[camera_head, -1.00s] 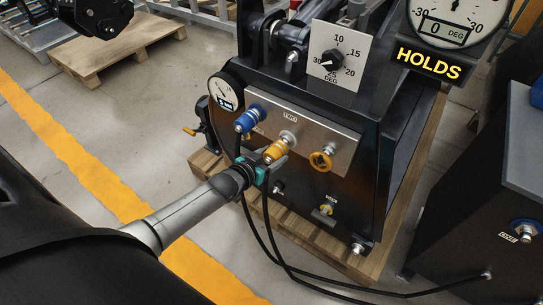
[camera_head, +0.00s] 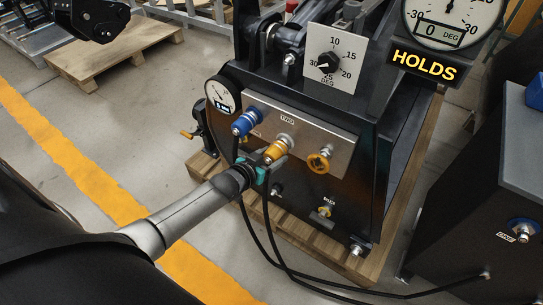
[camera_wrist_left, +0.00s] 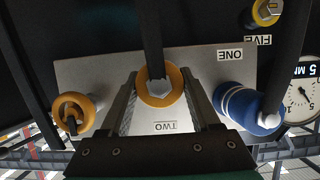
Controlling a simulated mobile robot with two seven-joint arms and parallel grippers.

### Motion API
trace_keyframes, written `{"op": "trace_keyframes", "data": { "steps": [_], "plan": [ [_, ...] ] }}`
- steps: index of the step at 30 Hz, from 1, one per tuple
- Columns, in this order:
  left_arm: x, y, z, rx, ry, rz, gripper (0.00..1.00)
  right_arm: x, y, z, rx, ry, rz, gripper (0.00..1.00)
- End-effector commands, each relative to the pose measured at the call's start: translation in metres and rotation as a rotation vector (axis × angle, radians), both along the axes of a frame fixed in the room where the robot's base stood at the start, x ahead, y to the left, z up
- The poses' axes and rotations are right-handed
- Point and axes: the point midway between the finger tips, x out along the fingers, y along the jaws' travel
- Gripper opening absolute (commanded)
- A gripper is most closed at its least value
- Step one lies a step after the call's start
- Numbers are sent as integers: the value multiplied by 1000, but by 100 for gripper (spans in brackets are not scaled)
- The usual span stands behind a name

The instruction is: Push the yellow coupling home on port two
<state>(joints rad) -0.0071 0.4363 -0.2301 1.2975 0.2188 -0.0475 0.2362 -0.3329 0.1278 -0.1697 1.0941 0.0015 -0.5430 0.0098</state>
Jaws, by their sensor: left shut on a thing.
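The yellow coupling (camera_head: 276,151) is on the steel port panel (camera_head: 342,152), on the fitting below the TWO label (camera_head: 287,119). A black hose runs from its near end. My left gripper (camera_head: 262,168) reaches it from the lower left, shut on it. In the left wrist view the yellow coupling (camera_wrist_left: 158,88) lies between the two fingers (camera_wrist_left: 160,108), with the TWO label upside down below it. How deep it sits on the port is hidden by its collar and the fingers.
A blue coupling (camera_head: 244,123) with its own hose is close on the left. Hoses hang below the panel. A gauge (camera_head: 223,94) and a HOLDS sign (camera_head: 424,65) face me. A dark cabinet (camera_head: 470,205) stands right.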

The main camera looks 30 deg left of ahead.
Motion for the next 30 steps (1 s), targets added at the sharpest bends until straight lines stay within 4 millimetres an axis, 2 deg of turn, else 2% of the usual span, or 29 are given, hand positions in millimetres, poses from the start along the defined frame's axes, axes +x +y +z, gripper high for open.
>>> {"op": "trace_keyframes", "data": {
  "steps": [13,14,23,30],
  "plan": [
    [7,0,2,0,-4,0,16,0,0,0,0,0,0,98],
    [7,0,2,0,-4,0,64,0,0,0,0,0,0,98],
    [6,0,1,0,-2,0,98,0,0,0,0,0,0,98],
    [6,0,0,0,1,0,98,0,0,0,0,0,0,98]
  ]
}}
